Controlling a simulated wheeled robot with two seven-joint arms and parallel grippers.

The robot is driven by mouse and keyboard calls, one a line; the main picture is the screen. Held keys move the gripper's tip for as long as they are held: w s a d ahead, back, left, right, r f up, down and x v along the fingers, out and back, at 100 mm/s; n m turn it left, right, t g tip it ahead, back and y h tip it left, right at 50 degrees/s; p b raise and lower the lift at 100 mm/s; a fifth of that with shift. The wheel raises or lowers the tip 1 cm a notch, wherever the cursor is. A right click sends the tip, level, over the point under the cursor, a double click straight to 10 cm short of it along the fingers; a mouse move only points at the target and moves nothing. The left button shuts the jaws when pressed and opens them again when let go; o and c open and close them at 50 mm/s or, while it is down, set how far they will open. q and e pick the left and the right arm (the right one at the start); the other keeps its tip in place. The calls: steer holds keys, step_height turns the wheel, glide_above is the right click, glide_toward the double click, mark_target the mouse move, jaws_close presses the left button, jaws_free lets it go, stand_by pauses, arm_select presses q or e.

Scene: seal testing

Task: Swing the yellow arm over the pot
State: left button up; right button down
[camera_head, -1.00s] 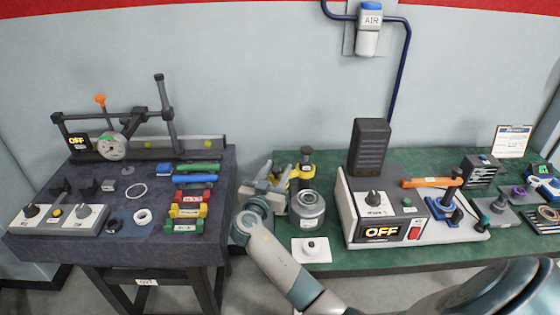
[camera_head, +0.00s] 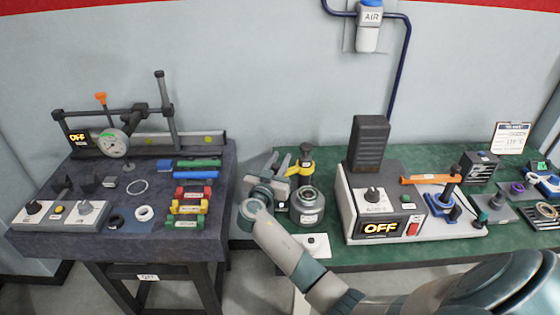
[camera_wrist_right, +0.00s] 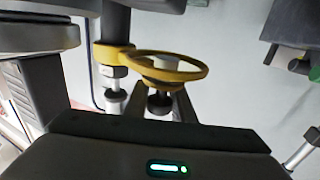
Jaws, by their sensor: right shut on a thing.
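The yellow arm (camera_head: 301,167) sits on an upright post at the left end of the green bench, behind the grey metal pot (camera_head: 307,208). In the wrist view the yellow arm (camera_wrist_right: 172,68) has an open ring, with a dark knob (camera_wrist_right: 160,103) below it. My right gripper (camera_head: 285,172) reaches in beside the pot. Its fingers (camera_wrist_right: 160,108) are shut around the knob part of the yellow arm. The arm's ring appears behind the pot's top, not clearly over it. My left gripper is not in view.
A tester box with an OFF display (camera_head: 381,228) stands close right of the pot. A white plate (camera_head: 316,246) with a small knob lies in front of the pot. A gap separates the dark left table (camera_head: 60,228) from the green bench (camera_head: 285,268).

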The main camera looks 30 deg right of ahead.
mark_target(293, 173)
steer(key=shift+s+a+f+n+t+y+b, duration=0.1)
steer(key=shift+s+a+n+t+y+b, duration=0.1)
steer(key=shift+s+n+t+y+b, duration=0.45)
steer(key=shift+s+a+n+t+y, duration=0.1)
steer(key=shift+s+n+t+y, duration=0.45)
steer(key=shift+n+t+y, duration=0.45)
steer(key=shift+s+n+t+y, duration=0.3)
steer(key=shift+n+t+y, duration=0.05)
steer(key=shift+y, duration=0.4)
steer(key=n+y, duration=0.1)
steer(key=s+n+t+y+p, duration=0.1)
steer(key=y, duration=0.1)
steer(key=s+n+t+y+p, duration=0.1)
steer(key=shift+s+r+y, duration=0.2)
steer(key=shift+r+y, duration=0.05)
steer(key=shift+y, duration=0.15)
steer(key=shift+s+d+f+n+t+y+p, duration=0.1)
steer(key=shift+s+n+y+p, duration=0.15)
steer(key=shift+n+y, duration=0.35)
steer(key=shift+s+d+r+n+t+y+p, duration=0.1)
steer(key=shift+s+n+y, duration=0.25)
steer(key=shift+y, duration=0.4)
steer(key=shift+s+d+f+n+t+y+p, duration=0.1)
steer(key=shift+s+n+y+p, duration=0.1)
steer(key=shift+n+y, duration=0.4)
steer(key=shift+y, duration=0.25)
steer(key=c, duration=1.5)
jaws_free()
